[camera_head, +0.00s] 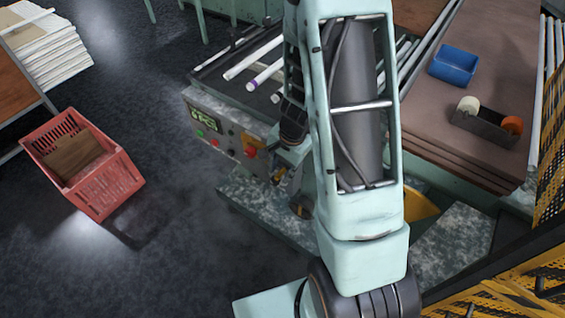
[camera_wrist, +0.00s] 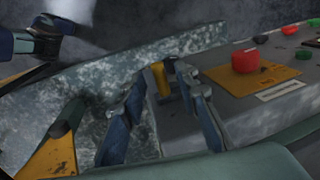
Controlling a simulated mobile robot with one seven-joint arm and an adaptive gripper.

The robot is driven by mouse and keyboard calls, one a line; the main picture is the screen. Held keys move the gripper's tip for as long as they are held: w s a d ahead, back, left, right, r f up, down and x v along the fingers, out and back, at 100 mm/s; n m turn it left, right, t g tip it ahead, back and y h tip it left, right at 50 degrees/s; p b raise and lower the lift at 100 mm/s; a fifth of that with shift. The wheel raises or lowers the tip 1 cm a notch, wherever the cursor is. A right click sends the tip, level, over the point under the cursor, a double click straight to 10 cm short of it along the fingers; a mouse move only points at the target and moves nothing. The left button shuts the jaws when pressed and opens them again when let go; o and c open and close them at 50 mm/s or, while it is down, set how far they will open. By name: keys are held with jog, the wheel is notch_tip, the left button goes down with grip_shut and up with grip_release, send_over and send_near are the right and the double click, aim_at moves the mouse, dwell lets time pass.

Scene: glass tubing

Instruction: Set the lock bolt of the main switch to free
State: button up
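The main switch is a red knob (camera_head: 249,152) on a yellow plate at the panel's right end; the wrist view shows this red knob (camera_wrist: 245,60) up close. A small yellow piece with a dark part (camera_wrist: 159,80), which may be the lock bolt, is at the panel's end. My gripper (camera_wrist: 162,74) has its parted fingertips on either side of this yellow piece. I cannot tell whether both fingers touch it. In the head view my gripper (camera_head: 281,177) is beside the panel's end, partly hidden by my arm. The bolt's setting is not readable.
The control panel (camera_head: 222,137) carries a display and green and red buttons. Glass tubes (camera_head: 250,58) lie behind it. A red crate (camera_head: 110,190) stands on the floor to the left. A blue bin (camera_head: 454,65) is on the table at the right. Yellow mesh (camera_head: 548,190) borders the right side.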

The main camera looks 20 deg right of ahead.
notch_tip(320, 180, up, 12)
jog(key=s+d, duration=0.1)
jog(key=s, duration=0.1)
jog(key=shift+d+f, duration=0.15)
jog(key=shift+f, duration=0.05)
jog(key=shift+w, duration=0.1)
dwell(0.4)
